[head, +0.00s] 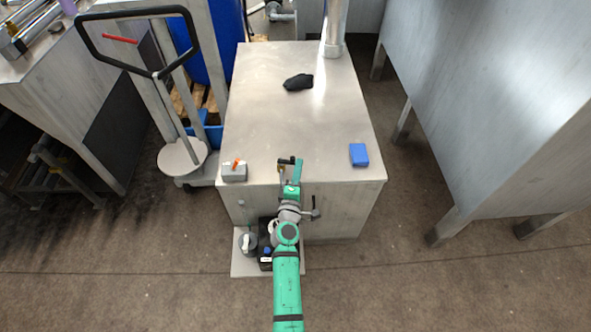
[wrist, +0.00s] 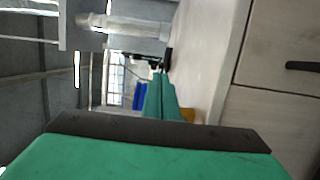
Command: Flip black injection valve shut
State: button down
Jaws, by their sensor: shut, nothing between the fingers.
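A small valve with a black handle (head: 286,161) stands at the front edge of the metal table, left of my fingertips. The handle lies crosswise in the head view, with a brass-coloured part (head: 281,171) below it. My green gripper (head: 298,167) is shut and empty, close beside the handle; I cannot tell whether they touch. In the wrist view my fingers (wrist: 160,95) are together, with a small dark piece (wrist: 167,58) just beyond their tips and a yellowish part (wrist: 188,115) beside them.
The table (head: 270,120) holds a grey box with an orange lever (head: 235,171), a blue block (head: 359,155) and a black cloth-like object (head: 298,82). A trolley (head: 182,157) stands left and a large metal tank (head: 490,90) right. The tabletop's middle is clear.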

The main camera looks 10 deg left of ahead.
jog(key=shift+w+d, duration=0.1)
jog(key=shift+w, duration=0.2)
jog(key=shift+a, duration=0.2)
jog(key=shift+d, duration=0.4)
jog(key=shift+a, duration=0.1)
jog(key=shift+a, duration=0.1)
jog(key=shift+w+a, duration=0.1)
jog(key=shift+w, duration=0.05)
jog(key=shift+a, duration=0.2)
jog(key=shift+d, duration=0.55)
